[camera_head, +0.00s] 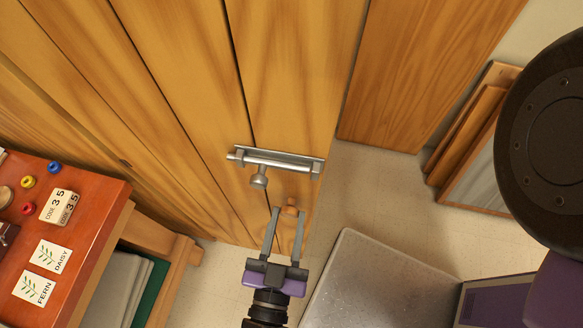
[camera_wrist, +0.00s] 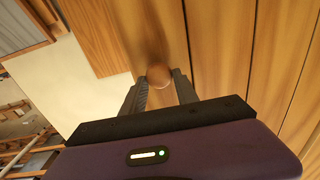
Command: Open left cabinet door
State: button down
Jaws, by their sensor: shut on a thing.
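The wooden cabinet door (camera_head: 295,90) fills the upper middle of the head view, with vertical planks and dark seams. A round wooden knob (camera_head: 291,206) sits low on it near its right edge; it also shows in the wrist view (camera_wrist: 159,75). My gripper (camera_head: 289,212) reaches up from below, its two grey fingers on either side of the knob and shut on it. In the wrist view the fingers (camera_wrist: 160,90) flank the knob, with planks behind. Above the knob is a metal bar latch (camera_head: 275,162) with a metal knob (camera_head: 259,178) below it.
Another wooden panel (camera_head: 425,65) stands to the right, past a gap showing floor. A red-brown table (camera_head: 95,215) with cards and small rings is at left. Framed panels (camera_head: 480,140) lean on the right wall. Pale floor (camera_head: 385,200) is clear between.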

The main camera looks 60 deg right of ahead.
jog(key=shift+s+a+f+m+g, duration=0.1)
jog(key=shift+a+f+m+g, duration=0.15)
jog(key=shift+a, duration=0.55)
jog(key=shift+s+a+m+g, duration=0.15)
jog(key=shift+a+g, duration=0.2)
jog(key=shift+a, duration=0.4)
jog(key=shift+w, duration=0.1)
jog(key=c, duration=0.9)
grip_release()
jog(key=shift+c, duration=0.2)
jog(key=shift+r, duration=0.1)
jog(key=b+v, duration=0.2)
jog(key=v, duration=0.5)
jog(key=shift+a+b, duration=0.35)
jog(key=shift+a, duration=0.05)
